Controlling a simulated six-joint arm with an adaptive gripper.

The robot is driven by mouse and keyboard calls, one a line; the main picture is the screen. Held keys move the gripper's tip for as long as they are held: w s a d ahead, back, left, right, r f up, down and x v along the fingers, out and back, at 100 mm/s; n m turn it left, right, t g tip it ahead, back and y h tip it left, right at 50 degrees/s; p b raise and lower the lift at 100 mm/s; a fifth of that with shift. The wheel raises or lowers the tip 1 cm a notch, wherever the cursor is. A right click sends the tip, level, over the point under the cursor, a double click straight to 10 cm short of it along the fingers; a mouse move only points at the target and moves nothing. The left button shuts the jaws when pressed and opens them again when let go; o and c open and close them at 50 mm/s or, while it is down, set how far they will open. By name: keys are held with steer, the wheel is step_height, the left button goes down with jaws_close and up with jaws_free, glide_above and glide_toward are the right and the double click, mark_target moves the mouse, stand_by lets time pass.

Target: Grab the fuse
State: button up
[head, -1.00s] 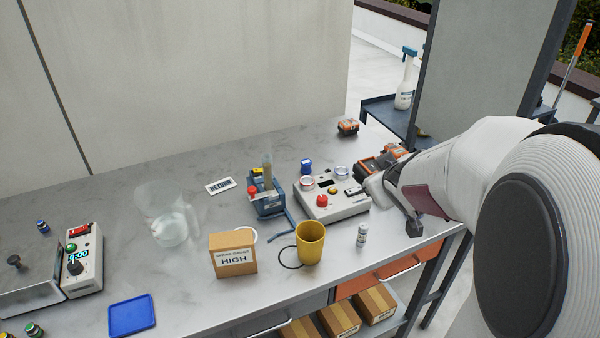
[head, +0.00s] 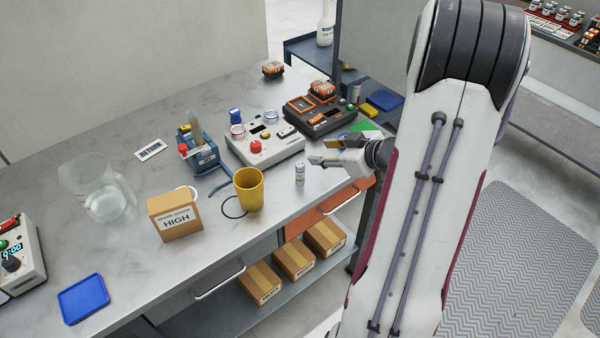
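A small upright cylinder (head: 300,174), white with grey ends and fine markings, stands on the bench near its front edge; it may be the fuse, but its label is too small to read. My gripper (head: 314,152) is just behind and to the right of the cylinder's top in the picture, pointing left, with its fingers apart. I see nothing between the fingers. Whether they touch the cylinder cannot be told. No other thing is clearly a fuse.
A yellow cup (head: 249,190) stands left of the cylinder, with a cardboard box (head: 174,216) marked HIGH beyond it. A grey test box (head: 265,148) and a dark charger (head: 318,120) sit behind. A glass jug (head: 103,190) and blue tray (head: 83,298) are farther left.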

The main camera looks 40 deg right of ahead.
mark_target(304, 174)
steer(key=s+f+y, duration=0.1)
steer(key=s+a+f, duration=0.1)
steer(key=s+f+t+y, duration=0.1)
steer(key=shift+a+y, duration=0.3)
steer(key=shift+a, duration=0.05)
steer(key=shift+s+a+y, duration=0.4)
steer(key=shift+s+a, duration=0.15)
steer(key=shift+a, duration=0.05)
steer(key=shift+w, duration=0.1)
steer(key=shift+x, duration=1.25)
steer(key=shift+a+x, duration=0.2)
steer(key=shift+x, duration=0.7)
steer(key=shift+a+x, duration=0.2)
steer(key=shift+x, duration=0.7)
steer(key=shift+w+a+f, duration=0.2)
steer(key=shift+w+f, duration=0.05)
steer(key=shift+w, duration=0.35)
